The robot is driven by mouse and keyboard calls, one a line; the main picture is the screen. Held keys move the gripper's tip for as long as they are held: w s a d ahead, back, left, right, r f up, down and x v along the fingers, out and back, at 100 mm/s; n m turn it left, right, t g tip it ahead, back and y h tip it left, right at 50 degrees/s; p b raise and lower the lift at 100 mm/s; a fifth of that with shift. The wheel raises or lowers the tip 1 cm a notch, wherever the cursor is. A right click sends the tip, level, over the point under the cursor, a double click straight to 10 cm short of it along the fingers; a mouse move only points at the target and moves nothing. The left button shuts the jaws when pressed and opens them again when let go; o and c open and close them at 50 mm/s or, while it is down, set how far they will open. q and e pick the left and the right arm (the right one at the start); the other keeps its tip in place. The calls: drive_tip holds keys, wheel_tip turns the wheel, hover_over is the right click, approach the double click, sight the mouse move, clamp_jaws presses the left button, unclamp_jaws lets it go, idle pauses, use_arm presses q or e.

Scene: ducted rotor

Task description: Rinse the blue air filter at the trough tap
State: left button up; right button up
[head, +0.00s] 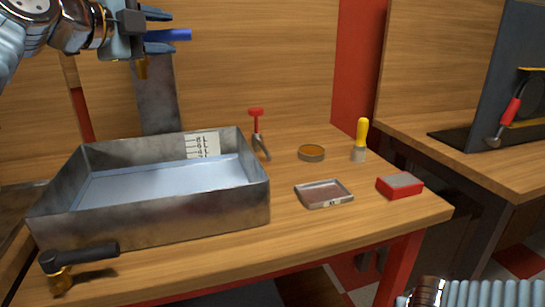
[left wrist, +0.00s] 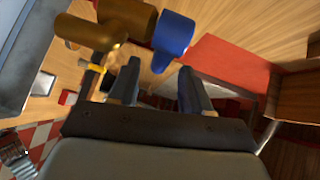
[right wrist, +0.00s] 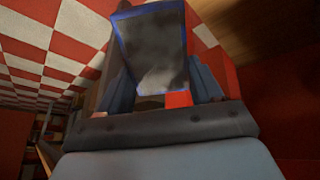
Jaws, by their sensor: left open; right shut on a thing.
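My right gripper (right wrist: 160,92) is shut on the blue-framed air filter (right wrist: 152,48), whose face is grey and smudged. The filter is hidden from the head view.
A black-handled brass valve (head: 85,257) is at the trough's front left corner. The front right tabletop is clear.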

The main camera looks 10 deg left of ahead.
sight(171, 34)
use_arm(q)
drive_tip(key=shift+p+x, duration=0.45)
drive_tip(key=shift+x, duration=1.7)
clamp_jaws()
